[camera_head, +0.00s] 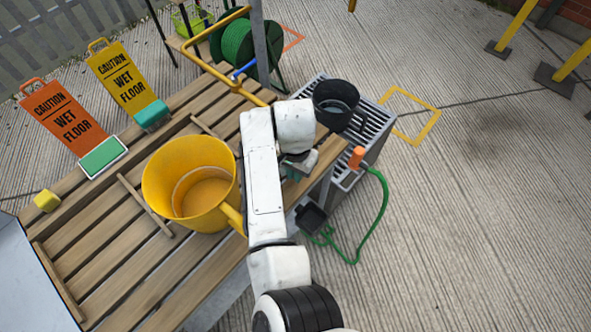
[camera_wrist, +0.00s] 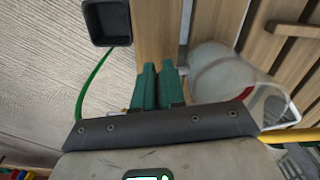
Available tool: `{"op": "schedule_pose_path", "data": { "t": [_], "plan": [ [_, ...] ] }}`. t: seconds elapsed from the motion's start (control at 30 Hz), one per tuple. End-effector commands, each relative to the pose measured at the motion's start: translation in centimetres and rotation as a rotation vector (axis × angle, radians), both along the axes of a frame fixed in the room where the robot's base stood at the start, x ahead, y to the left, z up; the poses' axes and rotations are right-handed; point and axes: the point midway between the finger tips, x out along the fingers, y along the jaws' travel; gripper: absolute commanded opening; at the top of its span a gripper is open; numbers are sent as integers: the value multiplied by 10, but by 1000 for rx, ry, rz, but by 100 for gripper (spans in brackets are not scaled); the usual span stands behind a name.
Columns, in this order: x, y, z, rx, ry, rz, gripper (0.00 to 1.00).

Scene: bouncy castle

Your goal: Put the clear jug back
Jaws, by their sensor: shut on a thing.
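The clear jug (camera_wrist: 212,72) shows in the wrist view as a pale see-through body right beside my fingers, with its handle outlined at the right. My gripper (camera_wrist: 158,70) has two green fingers almost together over a bench plank. It is shut on the jug, though the exact contact is hard to see. In the head view my gripper (camera_head: 294,172) is partly hidden under my arm at the bench's right end. My arm hides the jug there.
A yellow bucket (camera_head: 160,165) stands on the slatted bench (camera_head: 120,262). A black bucket (camera_head: 336,98) sits on a grey grated stand (camera_head: 375,128). A green hose (camera_head: 384,200) loops beside it. Wet-floor signs (camera_head: 128,84) stand at the left. Open concrete lies to the right.

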Motion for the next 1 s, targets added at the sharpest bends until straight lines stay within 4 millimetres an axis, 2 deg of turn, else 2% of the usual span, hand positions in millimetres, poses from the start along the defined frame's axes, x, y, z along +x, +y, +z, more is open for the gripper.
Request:
{"op": "schedule_pose_path", "data": {
  "t": [0.27, 0.3, 0.57, 0.83, 1.0],
  "plan": [
    [0, 0, -3, -1, 0, 0, 0],
    [0, 0, -3, -1, 0, 0, 12],
    [0, 0, -2, -1, 0, 0, 35],
    [0, 0, 1, 0, -1, 0, 35],
    [1, 0, 18, 0, -4, 0, 35]
  ]
}}
